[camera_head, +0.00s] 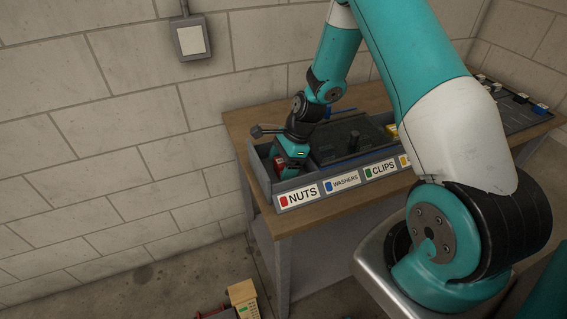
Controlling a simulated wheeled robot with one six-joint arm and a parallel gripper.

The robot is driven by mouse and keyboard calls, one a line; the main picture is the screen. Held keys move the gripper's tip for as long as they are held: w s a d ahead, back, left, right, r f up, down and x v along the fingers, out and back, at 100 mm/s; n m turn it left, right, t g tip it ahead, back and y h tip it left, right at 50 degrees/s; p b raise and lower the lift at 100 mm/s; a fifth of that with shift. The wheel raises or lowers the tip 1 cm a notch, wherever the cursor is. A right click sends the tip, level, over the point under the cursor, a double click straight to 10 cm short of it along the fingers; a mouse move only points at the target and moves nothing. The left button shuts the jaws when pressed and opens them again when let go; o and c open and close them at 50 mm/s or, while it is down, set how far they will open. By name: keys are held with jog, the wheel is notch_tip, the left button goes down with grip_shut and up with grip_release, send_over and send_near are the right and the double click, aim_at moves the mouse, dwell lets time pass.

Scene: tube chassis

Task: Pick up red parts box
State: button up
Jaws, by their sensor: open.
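The red parts box (279,164) shows as a small red patch in the leftmost compartment of the grey parts tray (262,178), behind the label NUTS. Most of it is hidden by my gripper. My gripper (290,170) points down into that compartment, at the right side of the red patch. It is open. Whether its fingers touch the box or stand around it cannot be told from this view.
The tray stands on a wooden table (240,127) against a block wall. Its other compartments are labelled WASHERS (343,181) and CLIPS (381,169). A yellow item (391,130) sits farther right, partly behind my arm. A yellow device (243,297) is on the floor.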

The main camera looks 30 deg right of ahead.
jog(key=shift+a+f, duration=0.1)
jog(key=shift+f, duration=0.15)
jog(key=c, duration=1)
jog(key=shift+r, duration=0.1)
jog(key=shift+c, duration=0.2)
